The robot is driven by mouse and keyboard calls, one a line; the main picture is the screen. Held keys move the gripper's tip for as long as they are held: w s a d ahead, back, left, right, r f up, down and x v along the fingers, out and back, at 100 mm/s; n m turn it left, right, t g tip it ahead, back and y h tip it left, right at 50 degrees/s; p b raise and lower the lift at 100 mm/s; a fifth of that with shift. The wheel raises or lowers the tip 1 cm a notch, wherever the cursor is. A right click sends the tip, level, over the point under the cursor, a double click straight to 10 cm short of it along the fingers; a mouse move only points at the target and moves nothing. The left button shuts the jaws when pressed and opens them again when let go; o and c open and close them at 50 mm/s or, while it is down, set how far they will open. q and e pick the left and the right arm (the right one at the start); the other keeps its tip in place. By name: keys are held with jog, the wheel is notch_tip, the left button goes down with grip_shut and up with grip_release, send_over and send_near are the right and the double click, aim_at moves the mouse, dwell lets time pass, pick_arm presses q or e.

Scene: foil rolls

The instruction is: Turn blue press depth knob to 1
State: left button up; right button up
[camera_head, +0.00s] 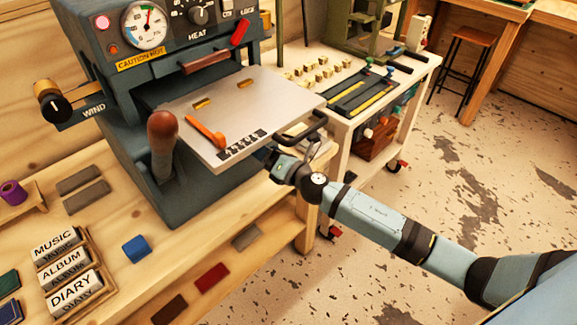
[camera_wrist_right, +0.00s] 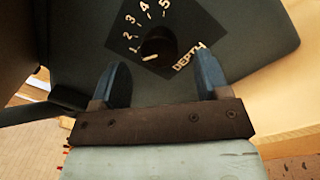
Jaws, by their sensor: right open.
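The blue-grey press (camera_head: 120,100) stands on the wooden bench in the head view. Its depth knob (camera_wrist_right: 160,43) is round and black in the right wrist view, on a dark plate marked 1 to 5 and DEPTH. The white mark on the knob points to the lower left, near the 1 side. My right gripper (camera_wrist_right: 164,78) is open, its blue fingers just short of the knob and roughly to either side of it. In the head view the right gripper (camera_head: 273,160) is beside the press, below the plate's right edge, and the knob is hidden. My left gripper is not in view.
A metal plate (camera_head: 265,95) with an orange tool juts out above my right gripper. A black handle (camera_head: 303,132) is close to my wrist. A lever with a brown knob (camera_head: 162,125) stands at the press's front. A white cart (camera_head: 395,85) stands behind; floor is open at right.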

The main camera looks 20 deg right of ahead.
pick_arm(q)
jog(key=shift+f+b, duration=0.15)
jog(key=shift+b, duration=0.4)
pick_arm(e)
jog(key=v, duration=1.1)
jog(key=shift+f, duration=0.1)
jog(key=s+a+f+m+g+h, duration=0.25)
jog(key=s+f+m, duration=0.55)
jog(key=s+m, duration=0.5)
jog(key=s+a+f+m+g+h, duration=0.1)
jog(key=s+a+f+m+g, duration=0.5)
jog(key=m, duration=1)
pick_arm(q)
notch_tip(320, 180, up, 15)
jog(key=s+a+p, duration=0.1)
jog(key=p, duration=1.9)
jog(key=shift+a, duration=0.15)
pick_arm(e)
jog(key=s+d+r+t, duration=0.1)
jog(key=r, duration=0.6)
jog(key=s+d+r+t, duration=0.1)
jog(key=d+r, duration=0.1)
jog(key=r, duration=0.5)
jog(key=shift+s, duration=0.3)
